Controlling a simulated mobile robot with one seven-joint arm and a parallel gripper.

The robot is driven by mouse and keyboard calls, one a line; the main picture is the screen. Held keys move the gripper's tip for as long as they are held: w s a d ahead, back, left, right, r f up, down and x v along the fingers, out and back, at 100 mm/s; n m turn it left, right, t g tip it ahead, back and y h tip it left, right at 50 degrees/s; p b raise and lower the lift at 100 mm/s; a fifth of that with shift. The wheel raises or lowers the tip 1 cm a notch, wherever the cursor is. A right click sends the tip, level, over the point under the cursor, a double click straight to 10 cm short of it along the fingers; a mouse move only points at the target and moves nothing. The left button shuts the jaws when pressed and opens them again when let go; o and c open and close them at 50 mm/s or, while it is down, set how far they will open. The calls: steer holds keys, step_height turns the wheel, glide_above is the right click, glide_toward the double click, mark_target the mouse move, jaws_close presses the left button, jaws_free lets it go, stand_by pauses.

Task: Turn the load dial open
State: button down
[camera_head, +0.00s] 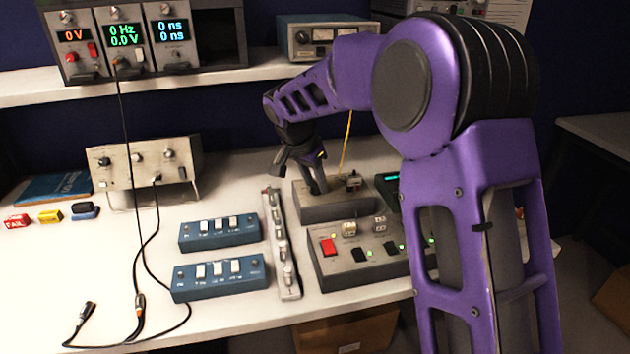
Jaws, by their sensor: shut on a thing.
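My purple arm reaches over the bench from the right. My gripper (317,188) points down at the left part of the top of a grey box (333,211). Its dark fingers are shut on a dial on that box, apparently the load dial. The fingers hide most of the dial, so I cannot tell its angle or marking. A small black and red part stands on the same box, right of the fingers.
A grey panel (335,269) with a red switch and green lights is in front of the box. A metal strip (281,245) and two blue switch boxes (220,231) (219,277) lie to the left. A cream instrument (145,163) and loose cables stand farther left. Instruments fill the shelf behind.

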steer(key=shift+n, duration=0.3)
steer(key=n, duration=0.2)
steer(key=n+y, duration=0.1)
steer(key=shift+d+r+n+t+y, duration=0.2)
steer(key=shift+n+t+y, duration=0.1)
steer(key=shift+n, duration=0.1)
steer(key=n+y+p, duration=0.2)
steer(key=n+p, duration=0.1)
steer(key=n, duration=0.1)
steer(key=shift+d+r+n, duration=0.1)
steer(key=shift+n, duration=0.2)
steer(key=n+p, duration=0.2)
steer(key=n+y+p, duration=0.1)
steer(key=n+p, duration=0.1)
steer(key=shift+d+g+y, duration=0.1)
steer(key=shift+g+y, duration=0.2)
steer(key=shift+g, duration=0.1)
steer(key=n+p, duration=0.1)
steer(key=n, duration=0.1)
steer(key=n+g+y+p, duration=0.1)
steer(key=n, duration=0.1)
steer(key=shift+w+f+n+p, duration=0.2)
steer(key=shift+n+p, duration=0.1)
steer(key=shift+p, duration=0.1)
steer(key=shift+f, duration=0.1)
steer(key=shift+g, duration=0.3)
steer(key=c, duration=0.5)
jaws_free()
steer(key=shift+c, duration=0.2)
